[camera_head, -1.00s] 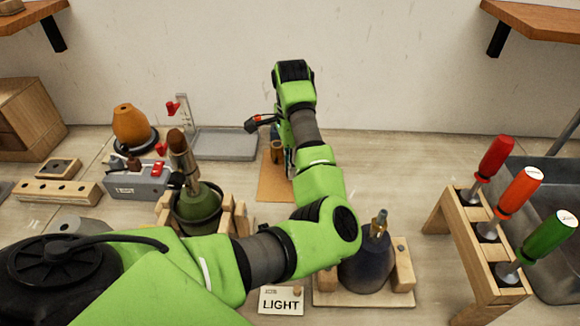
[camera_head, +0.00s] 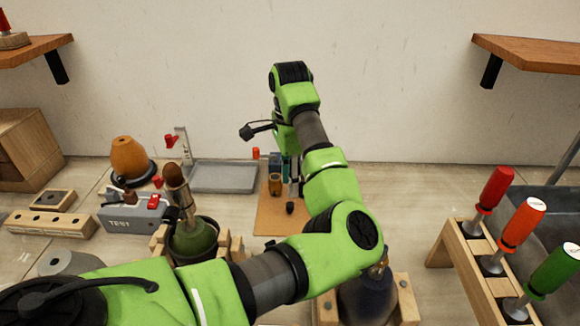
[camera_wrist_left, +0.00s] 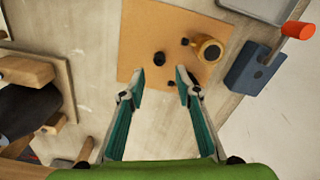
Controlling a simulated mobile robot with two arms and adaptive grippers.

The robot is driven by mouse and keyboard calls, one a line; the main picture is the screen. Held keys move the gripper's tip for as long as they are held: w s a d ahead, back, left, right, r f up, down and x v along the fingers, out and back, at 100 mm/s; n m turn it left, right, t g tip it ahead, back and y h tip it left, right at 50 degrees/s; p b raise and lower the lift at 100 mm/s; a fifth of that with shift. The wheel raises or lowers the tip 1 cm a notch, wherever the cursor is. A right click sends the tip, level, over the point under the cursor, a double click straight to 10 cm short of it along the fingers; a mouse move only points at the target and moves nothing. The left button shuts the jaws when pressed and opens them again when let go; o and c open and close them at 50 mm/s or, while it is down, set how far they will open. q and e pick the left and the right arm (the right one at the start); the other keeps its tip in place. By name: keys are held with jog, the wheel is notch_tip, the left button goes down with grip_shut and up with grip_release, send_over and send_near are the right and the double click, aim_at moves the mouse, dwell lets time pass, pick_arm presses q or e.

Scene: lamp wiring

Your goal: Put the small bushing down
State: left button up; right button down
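A small black bushing (camera_wrist_left: 159,58) lies on the tan mat (camera_wrist_left: 150,25) in the left wrist view. A dark piece also shows on the mat in the head view (camera_head: 290,208). My left gripper (camera_wrist_left: 160,80) has its two teal fingers spread apart, with the bushing just beyond the fingertips and nothing gripped. A tiny dark piece (camera_wrist_left: 171,83) lies near the right fingertip; I cannot tell what it is. A hollow brass-coloured cup or ring (camera_wrist_left: 208,48) stands on the mat beside another small dark piece (camera_wrist_left: 184,41). My right gripper is not in view.
A grey-blue block (camera_wrist_left: 252,68) and a red-orange cylinder (camera_wrist_left: 298,30) are right of the mat. A dark lamp body (camera_head: 366,300) stands in a wooden cradle below my arm. The screwdriver rack (camera_head: 470,262) is at right, the TEST box (camera_head: 135,215) at left.

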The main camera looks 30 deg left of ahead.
pick_arm(q)
jog(key=shift+r, duration=2.7)
